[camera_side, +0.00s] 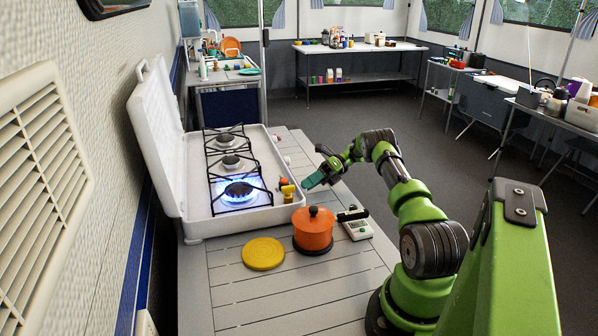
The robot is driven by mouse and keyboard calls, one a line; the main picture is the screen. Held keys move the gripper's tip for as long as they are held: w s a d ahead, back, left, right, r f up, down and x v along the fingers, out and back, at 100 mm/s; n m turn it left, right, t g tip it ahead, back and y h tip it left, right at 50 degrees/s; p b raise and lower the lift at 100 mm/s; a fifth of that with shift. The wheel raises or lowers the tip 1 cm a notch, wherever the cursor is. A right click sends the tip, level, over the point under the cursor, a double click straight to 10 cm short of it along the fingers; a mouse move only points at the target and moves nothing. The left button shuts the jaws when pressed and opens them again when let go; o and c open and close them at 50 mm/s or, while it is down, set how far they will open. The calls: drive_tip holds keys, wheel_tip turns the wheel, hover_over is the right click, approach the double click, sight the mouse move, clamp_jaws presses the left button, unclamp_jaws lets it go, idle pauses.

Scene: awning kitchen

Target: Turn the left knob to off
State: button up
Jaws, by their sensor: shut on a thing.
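The white stove (262,214) stands open on the slatted table. Its nearest burner (238,190) is lit with a blue flame. The left knob (287,190), yellow and orange, is on the stove's right side beside that burner. My gripper (307,184) reaches in from the right at the height of this knob. Its dark green jaws are shut on the knob, though the contact itself is small and partly hidden. How far the knob is turned is too small to tell.
An orange pot (313,232) with a lid stands just in front of my gripper. A yellow round trivet (263,253) and a small white device (356,224) lie near it. The stove's raised lid (155,135) stands at the left. Black grates cover the burners.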

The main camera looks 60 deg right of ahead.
drive_tip(key=o, duration=1)
drive_tip(key=shift+o, duration=0.2)
drive_tip(key=shift+v, duration=2.35)
drive_tip(key=shift+s+d+r, duration=0.1)
drive_tip(key=shift+d+r, duration=0.1)
drive_tip(key=shift+d, duration=0.05)
wheel_tip(320, 180, up, 7)
drive_tip(key=shift+a+f, duration=0.1)
